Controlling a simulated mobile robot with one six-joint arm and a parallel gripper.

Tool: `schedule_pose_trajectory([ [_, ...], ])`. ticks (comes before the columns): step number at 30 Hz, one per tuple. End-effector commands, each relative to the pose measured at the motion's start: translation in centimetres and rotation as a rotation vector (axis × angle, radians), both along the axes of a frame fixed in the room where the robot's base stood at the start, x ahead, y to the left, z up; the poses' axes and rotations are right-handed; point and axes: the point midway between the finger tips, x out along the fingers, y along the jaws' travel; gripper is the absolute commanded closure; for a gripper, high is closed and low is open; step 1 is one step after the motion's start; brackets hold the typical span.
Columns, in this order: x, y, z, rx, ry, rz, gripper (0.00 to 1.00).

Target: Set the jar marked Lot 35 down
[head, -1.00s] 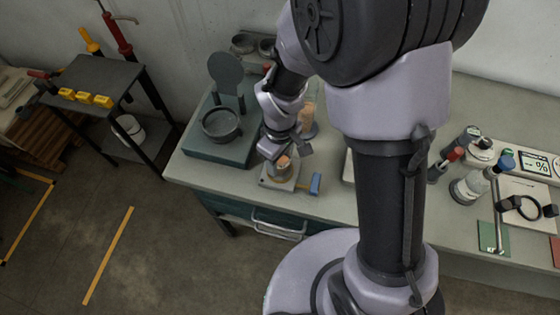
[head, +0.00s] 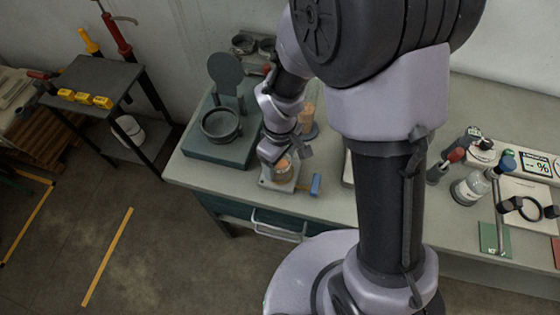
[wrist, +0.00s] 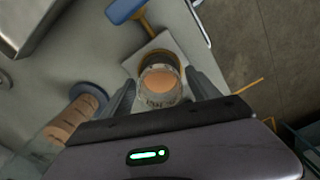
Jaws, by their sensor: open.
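A clear jar with orange contents (wrist: 160,84) stands on a pale square plate (wrist: 143,55) in the wrist view. Marks on its side are too small to read. In the head view the jar (head: 283,170) is on the same plate, near the bench's front edge, partly covered by my gripper. My gripper (wrist: 163,92) is open, with one finger on each side of the jar. A gap shows on the left; on the right I cannot tell whether the finger touches.
A green-grey device with a round dish (head: 221,124) is to the left.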

Motion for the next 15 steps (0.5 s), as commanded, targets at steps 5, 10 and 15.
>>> schedule_pose_trajectory([
  [5, 0.1, 0.0, 5.7, 0.001, -0.005, -0.001, 0.3],
  [10, 0.1, 0.0, 9.6, 0.001, -0.004, 0.0, 0.3],
  [15, -0.1, -0.3, 12.0, 0.01, -0.017, -0.039, 0.3],
])
